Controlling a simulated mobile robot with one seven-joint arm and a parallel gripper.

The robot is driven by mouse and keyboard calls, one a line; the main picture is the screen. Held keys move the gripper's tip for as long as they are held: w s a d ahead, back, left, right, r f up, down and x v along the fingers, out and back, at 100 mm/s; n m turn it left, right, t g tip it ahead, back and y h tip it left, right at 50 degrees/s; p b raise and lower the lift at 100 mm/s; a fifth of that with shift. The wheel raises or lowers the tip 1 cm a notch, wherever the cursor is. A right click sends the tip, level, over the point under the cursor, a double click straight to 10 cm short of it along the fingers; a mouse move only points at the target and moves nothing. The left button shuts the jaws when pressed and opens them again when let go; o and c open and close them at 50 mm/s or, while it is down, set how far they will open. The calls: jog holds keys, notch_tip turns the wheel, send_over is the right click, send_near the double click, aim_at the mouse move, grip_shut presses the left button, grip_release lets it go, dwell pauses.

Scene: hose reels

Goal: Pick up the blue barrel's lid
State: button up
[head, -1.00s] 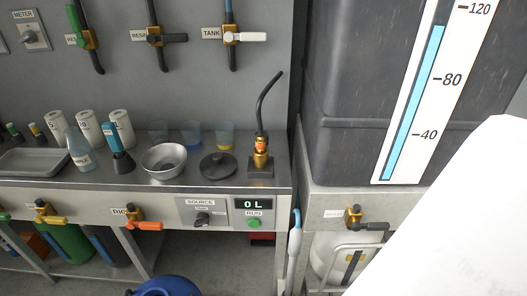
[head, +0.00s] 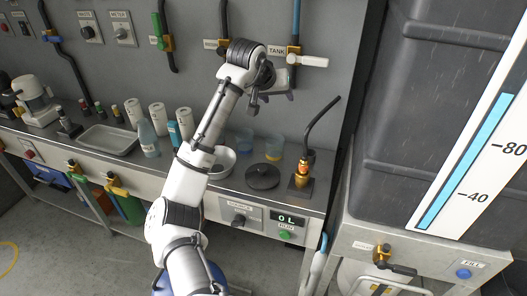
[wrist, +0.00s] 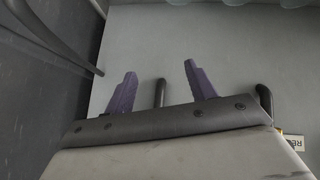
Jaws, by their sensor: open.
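The blue barrel (head: 159,284) shows only as a sliver at the bottom edge of the head view, mostly hidden behind my arm and cut off by the frame. I cannot make out its lid as a separate part. My gripper (head: 275,96) is raised above the bench in front of the grey wall, far from the barrel. In the wrist view its two purple fingers (wrist: 160,70) stand apart with nothing between them.
A steel bench holds a bowl (head: 224,160), a dark round lid-like disc (head: 262,177), a brass nozzle (head: 302,172), cups and bottles. Wall hoses and the TANK valve (head: 306,60) are close to my gripper. A big dark tank (head: 420,110) stands right.

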notch_tip(320, 180, down, 3)
jog(key=s+g+y, duration=0.2)
jog(key=g, duration=0.1)
jog(key=n+g+y+p, duration=0.1)
jog(key=g+y, duration=0.1)
jog(key=g, duration=0.2)
send_over(263, 167)
jog(key=f, duration=1.2)
jog(key=shift+s+a, duration=0.2)
jog(key=shift+a, duration=0.05)
jog(key=shift+w+d+f+p, duration=0.1)
jog(key=shift+f+p, duration=0.45)
jog(key=shift+f, duration=0.95)
jog(key=shift+d+f+p, duration=0.1)
jog(key=shift+f+p, duration=0.45)
jog(key=shift+f, duration=0.95)
jog(key=c, duration=1.1)
jog(key=shift+r, duration=0.1)
